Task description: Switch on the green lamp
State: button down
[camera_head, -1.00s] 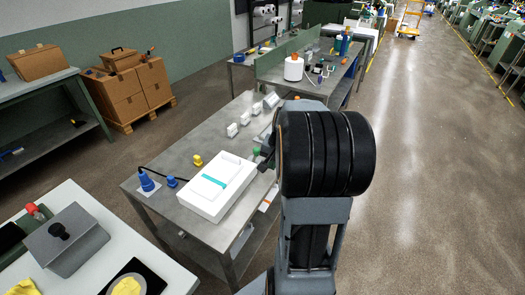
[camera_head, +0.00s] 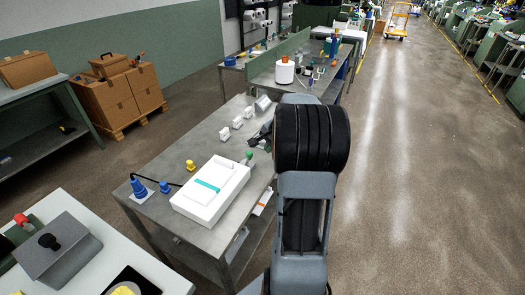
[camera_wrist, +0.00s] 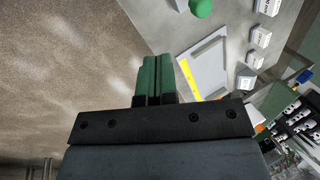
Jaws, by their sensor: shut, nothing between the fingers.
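A round green piece, apparently the green lamp (camera_head: 249,154), stands on the grey bench at the right of the white box. Its green dome (camera_wrist: 201,8) also shows at the top edge of the wrist view. Several small white labelled blocks, perhaps switches (camera_head: 224,134), stand in a row behind it; they also show at the right of the wrist view (camera_wrist: 260,37), their labels too small to read. My gripper (camera_head: 262,137) is over the bench's right side, behind the lamp and right of the blocks. Its green fingers (camera_wrist: 159,58) are shut and empty, apart from the lamp.
A white box with a teal stripe (camera_head: 188,205), a yellow piece (camera_head: 190,165), a small blue piece (camera_head: 165,187) and a blue plug (camera_head: 138,188) occupy the near bench. A pale plate with a yellow edge (camera_wrist: 208,65) lies beside my fingers. The aisle floor (camera_head: 400,200) is clear.

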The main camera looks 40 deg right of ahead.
aim_at(248, 160)
jog(key=w+a+f+p, duration=0.1)
jog(key=w+f+p, duration=0.1)
jog(key=w+f, duration=0.5)
jog(key=shift+w+f, duration=0.15)
jog(key=shift+f, duration=0.6)
jog(key=shift+r, duration=0.1)
